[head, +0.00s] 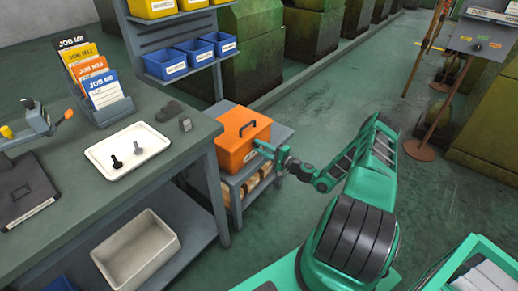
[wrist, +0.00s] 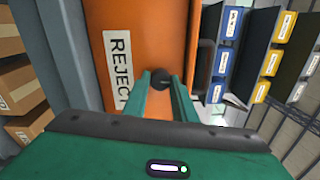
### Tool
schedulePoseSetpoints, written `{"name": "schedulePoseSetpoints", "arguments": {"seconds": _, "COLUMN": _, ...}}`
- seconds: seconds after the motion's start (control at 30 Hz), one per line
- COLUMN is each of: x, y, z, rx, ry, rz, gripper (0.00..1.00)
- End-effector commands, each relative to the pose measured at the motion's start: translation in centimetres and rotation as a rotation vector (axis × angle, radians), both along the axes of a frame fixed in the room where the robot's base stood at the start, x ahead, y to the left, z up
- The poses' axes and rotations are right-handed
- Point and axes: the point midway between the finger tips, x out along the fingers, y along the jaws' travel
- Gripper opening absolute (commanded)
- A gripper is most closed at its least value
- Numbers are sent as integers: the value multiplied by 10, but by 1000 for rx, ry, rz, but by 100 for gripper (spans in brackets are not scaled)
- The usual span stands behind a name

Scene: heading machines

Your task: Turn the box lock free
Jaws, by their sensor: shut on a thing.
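An orange box (head: 236,152) with a dark handle on its lid stands on a small grey shelf unit beside the workbench. In the wrist view, its orange face (wrist: 158,35) carries a white label reading REJECT. A dark round lock knob (wrist: 160,78) sticks out from that face. My gripper (head: 260,146) reaches the box's right side, and its two green fingers are shut on the knob, one on each side. The box's lid looks closed. The knob is hidden behind my gripper in the head view.
The workbench (head: 190,152) at left holds a white tray (head: 112,158) with two dark bolts, a card rack and a gauge. Blue and yellow bins (head: 194,50) hang behind the box. Cardboard boxes sit below it.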

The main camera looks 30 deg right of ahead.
Motion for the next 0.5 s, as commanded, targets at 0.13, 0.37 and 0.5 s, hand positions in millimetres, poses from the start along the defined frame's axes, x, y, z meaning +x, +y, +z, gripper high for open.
{"name": "schedulePoseSetpoints", "arguments": {"seconds": 0.13, "x": -2, "y": 2, "z": -5, "rx": -2, "ry": 10, "rz": 3, "gripper": 2}}
{"name": "schedulePoseSetpoints", "arguments": {"seconds": 0.37, "x": -2, "y": 2, "z": -5, "rx": -2, "ry": 11, "rz": 4, "gripper": 44}}
{"name": "schedulePoseSetpoints", "arguments": {"seconds": 0.5, "x": -1, "y": 1, "z": -3, "rx": -1, "ry": 7, "rz": 3, "gripper": 44}}
